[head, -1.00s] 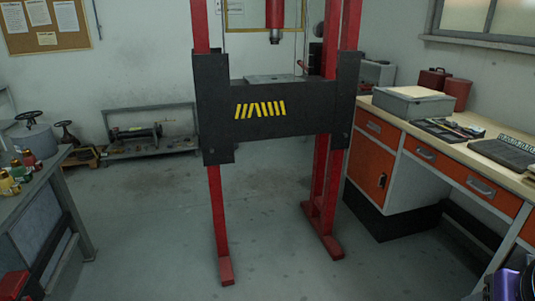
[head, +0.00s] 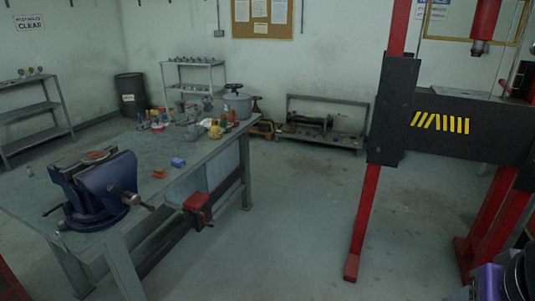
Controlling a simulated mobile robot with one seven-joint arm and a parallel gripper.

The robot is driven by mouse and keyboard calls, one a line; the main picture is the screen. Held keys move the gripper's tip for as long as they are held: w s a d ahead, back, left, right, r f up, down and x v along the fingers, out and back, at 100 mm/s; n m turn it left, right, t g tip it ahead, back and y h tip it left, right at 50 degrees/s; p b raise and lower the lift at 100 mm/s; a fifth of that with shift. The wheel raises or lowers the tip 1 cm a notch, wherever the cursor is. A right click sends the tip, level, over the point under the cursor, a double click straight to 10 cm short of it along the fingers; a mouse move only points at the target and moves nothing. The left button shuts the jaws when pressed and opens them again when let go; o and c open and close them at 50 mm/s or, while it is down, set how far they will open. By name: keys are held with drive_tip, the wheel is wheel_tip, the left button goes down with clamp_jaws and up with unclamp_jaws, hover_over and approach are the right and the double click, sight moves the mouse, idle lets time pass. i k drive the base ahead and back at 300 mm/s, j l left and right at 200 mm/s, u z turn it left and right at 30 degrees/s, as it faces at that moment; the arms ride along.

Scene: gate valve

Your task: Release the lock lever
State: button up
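I cannot make out a lock lever for certain in the head view. A blue bench vise (head: 100,190) stands on the near left part of the grey workbench (head: 120,147), with a metal handle at its front. Something flat with a reddish patch lies at the top of the vise, too small to tell what. A red device (head: 197,205) sits at the bench's right side, below the top. My gripper's fingers are not in view; only dark and purple parts, likely of my arm, show at the bottom right corner.
A red and black press frame (head: 440,130) with yellow stripes stands at right. Several small items and a grey pot (head: 238,107) are at the bench's far end. Shelves (head: 30,107) and a dark bin (head: 131,92) are behind. The floor between bench and press is clear.

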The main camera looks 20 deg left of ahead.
sight(66, 203)
drive_tip(key=u, duration=1.7)
drive_tip(key=i+u, duration=0.15)
drive_tip(key=u, duration=0.25)
drive_tip(key=i+u, duration=0.1)
drive_tip(key=u, duration=0.25)
drive_tip(key=i+l, duration=0.1)
drive_tip(key=i, duration=0.25)
drive_tip(key=i+j, duration=0.1)
drive_tip(key=i, duration=0.25)
drive_tip(key=i+j, duration=0.1)
drive_tip(key=i, duration=0.25)
